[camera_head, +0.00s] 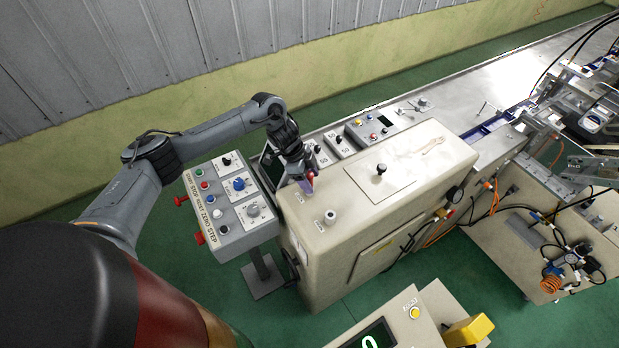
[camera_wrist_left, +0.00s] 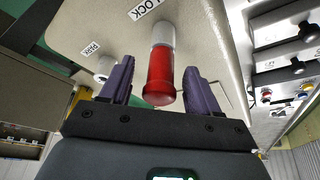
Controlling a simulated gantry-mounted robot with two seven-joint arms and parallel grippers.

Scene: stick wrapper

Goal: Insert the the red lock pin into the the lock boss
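The red lock pin (camera_wrist_left: 160,78) stands between the fingers of my left gripper (camera_wrist_left: 159,88) in the left wrist view. There is a visible gap on each side, so the gripper is open around the pin without touching it. The pin's far end meets a pale silver cylinder (camera_wrist_left: 163,33) beside the LOCK label; I cannot tell where the pin ends and the lock boss begins. In the head view my left gripper (camera_head: 304,176) is over the left end of the beige machine housing, with a bit of red at its tip. My right gripper is not in view.
A second pale boss (camera_head: 330,216) stands by the PARK label, close to my left gripper. A grey button box (camera_head: 229,204) stands left of the beige housing (camera_head: 411,176). A black knob (camera_head: 381,169) rises from the housing top. The top between them is mostly clear.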

